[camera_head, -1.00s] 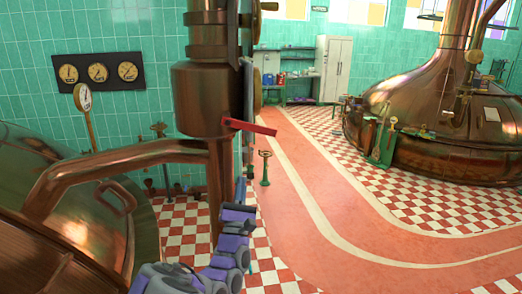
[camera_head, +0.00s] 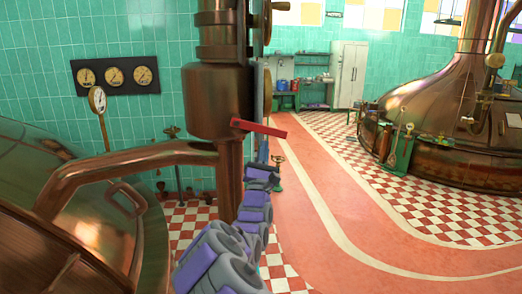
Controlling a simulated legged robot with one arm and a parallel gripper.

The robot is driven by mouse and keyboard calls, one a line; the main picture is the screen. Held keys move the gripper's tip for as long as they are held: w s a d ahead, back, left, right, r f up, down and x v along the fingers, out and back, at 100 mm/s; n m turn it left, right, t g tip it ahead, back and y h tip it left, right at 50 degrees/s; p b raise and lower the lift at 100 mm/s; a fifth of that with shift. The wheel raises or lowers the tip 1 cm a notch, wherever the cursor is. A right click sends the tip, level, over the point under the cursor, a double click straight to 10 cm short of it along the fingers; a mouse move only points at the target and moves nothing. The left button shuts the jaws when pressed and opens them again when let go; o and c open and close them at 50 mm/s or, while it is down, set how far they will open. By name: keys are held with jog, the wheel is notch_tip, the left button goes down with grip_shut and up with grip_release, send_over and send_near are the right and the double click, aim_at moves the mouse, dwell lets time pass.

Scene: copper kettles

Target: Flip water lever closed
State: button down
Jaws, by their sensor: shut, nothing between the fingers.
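The red water lever (camera_head: 260,128) sticks out to the right from the lower end of a copper valve body (camera_head: 212,102) on the upright pipe. It slopes slightly down toward its free end. My purple and grey arm rises from the bottom of the view, and my gripper (camera_head: 262,166) is at its far end, just below the lever. The gripper is shut and empty. Its fingers are small and partly hidden by my own arm links. A gap shows between it and the lever, but I cannot tell their distance in depth.
A curved copper pipe (camera_head: 130,158) joins the upright pipe from the left, above a large copper kettle (camera_head: 60,160). Gauges (camera_head: 115,76) hang on the tiled wall. A green floor stand (camera_head: 277,172) is beyond my gripper. The red walkway (camera_head: 345,225) at right is clear.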

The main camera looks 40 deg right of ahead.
aim_at(271, 135)
jog(key=r+p, duration=0.1)
jog(key=p, duration=0.1)
jog(key=d+r+p, duration=0.1)
jog(key=p, duration=0.1)
jog(key=d+r+p, duration=0.1)
jog(key=p, duration=0.2)
jog(key=shift+s+d+r, duration=0.15)
jog(key=shift+s+r, duration=0.05)
jog(key=shift+s, duration=0.05)
jog(key=shift+s+a+r+p, duration=0.2)
jog(key=shift+a+r+p, duration=0.3)
jog(key=shift+a+p, duration=0.45)
jog(key=shift+s+d+f, duration=0.1)
jog(key=shift+s+d, duration=0.1)
jog(key=shift+d, duration=0.3)
jog(key=shift+a+f, duration=0.1)
